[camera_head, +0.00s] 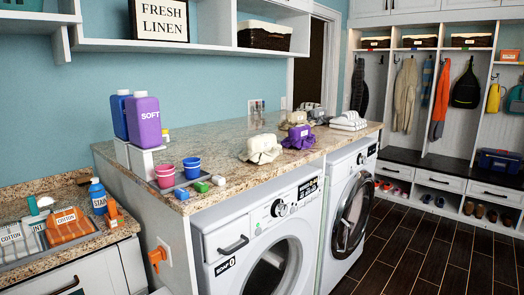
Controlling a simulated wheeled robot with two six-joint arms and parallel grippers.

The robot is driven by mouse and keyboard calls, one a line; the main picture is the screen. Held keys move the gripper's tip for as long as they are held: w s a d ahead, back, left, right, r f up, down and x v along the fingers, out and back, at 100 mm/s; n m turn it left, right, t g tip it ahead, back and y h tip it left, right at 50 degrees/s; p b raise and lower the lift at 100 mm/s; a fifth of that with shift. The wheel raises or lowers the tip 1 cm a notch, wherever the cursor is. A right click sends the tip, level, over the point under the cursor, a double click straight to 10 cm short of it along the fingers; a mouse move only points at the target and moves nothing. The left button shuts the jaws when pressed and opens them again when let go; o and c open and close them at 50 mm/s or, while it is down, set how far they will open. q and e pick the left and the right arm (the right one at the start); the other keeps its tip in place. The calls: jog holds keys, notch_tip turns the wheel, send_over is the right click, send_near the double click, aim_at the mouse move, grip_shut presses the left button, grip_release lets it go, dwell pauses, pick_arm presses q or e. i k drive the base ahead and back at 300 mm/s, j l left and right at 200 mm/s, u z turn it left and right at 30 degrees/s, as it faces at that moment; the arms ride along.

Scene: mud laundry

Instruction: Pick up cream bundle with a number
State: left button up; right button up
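A cream bundle (262,151) sits on the granite counter above the front washing machine, near the counter's front edge. A pale patch shows on its top, but I cannot read any number. A purple bundle (299,139) lies just behind and to the right of it, also with a pale tag on top. Another cream or tan bundle (294,117) is farther back, partly behind the purple one. Neither of my grippers is in view.
The granite counter (220,160) has bare room left of the cream bundle. Purple and blue bottles (146,121), pink and blue cups (192,168) and small coloured blocks stand at its left end. Folded white towels (348,121) lie at the right. Washing machines (275,240) stand below.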

aim_at(262, 149)
jog(key=i+l+u, duration=0.1)
jog(key=l+u, duration=0.25)
jog(key=l, duration=0.25)
jog(key=l+u, duration=0.35)
jog(key=l, duration=0.25)
jog(key=l+u, duration=0.4)
jog(key=l, duration=0.65)
jog(key=l+u, duration=0.4)
jog(key=l, duration=0.65)
jog(key=k, duration=0.05)
